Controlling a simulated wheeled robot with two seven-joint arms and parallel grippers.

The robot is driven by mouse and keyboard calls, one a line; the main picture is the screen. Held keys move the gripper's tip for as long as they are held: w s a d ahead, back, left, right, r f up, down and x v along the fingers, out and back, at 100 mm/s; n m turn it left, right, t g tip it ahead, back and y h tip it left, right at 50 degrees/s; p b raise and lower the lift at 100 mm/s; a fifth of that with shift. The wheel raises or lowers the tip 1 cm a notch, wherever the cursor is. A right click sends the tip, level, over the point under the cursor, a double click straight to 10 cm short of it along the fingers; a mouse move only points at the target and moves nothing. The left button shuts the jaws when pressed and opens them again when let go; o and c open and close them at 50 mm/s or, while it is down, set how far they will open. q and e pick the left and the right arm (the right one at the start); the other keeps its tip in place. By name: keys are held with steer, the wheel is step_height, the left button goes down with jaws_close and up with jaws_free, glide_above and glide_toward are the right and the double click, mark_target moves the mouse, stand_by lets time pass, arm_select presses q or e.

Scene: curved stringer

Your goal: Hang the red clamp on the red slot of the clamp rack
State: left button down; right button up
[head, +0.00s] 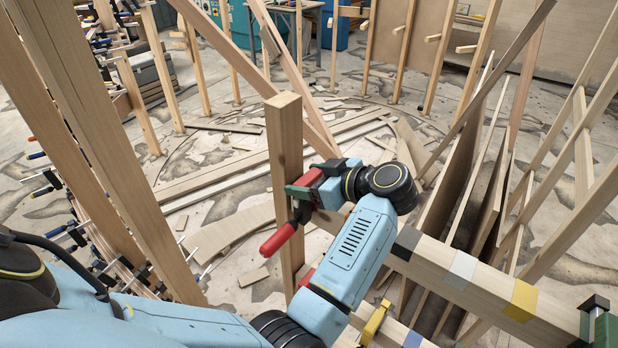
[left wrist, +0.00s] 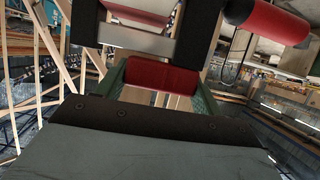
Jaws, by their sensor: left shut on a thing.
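The red clamp (head: 280,238) has a thick red handle and dark metal parts. In the left wrist view its red handle (left wrist: 268,18) shows at the upper right. My left gripper (head: 312,188) is shut on the clamp, beside the upright wooden post (head: 285,150). I cannot tell whether the clamp touches the post. The clamp rack (head: 490,290) is a horizontal wooden beam with black, grey and yellow bands, partly behind my left arm. A small red patch (head: 307,278) shows beside my arm; I cannot tell whether it marks the red slot. My right gripper is out of view.
A yellow clamp (head: 375,322) hangs at a lower beam, and a green and black clamp (head: 597,320) sits at the right end. Leaning panels (head: 450,190) stand behind the rack. Several clamps (head: 70,230) line the left side. Planks lie on the floor.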

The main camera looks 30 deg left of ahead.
arm_select(q)
steer(key=shift+f, duration=0.4)
steer(key=shift+c, duration=0.9)
jaws_free()
steer(key=shift+f, duration=0.15)
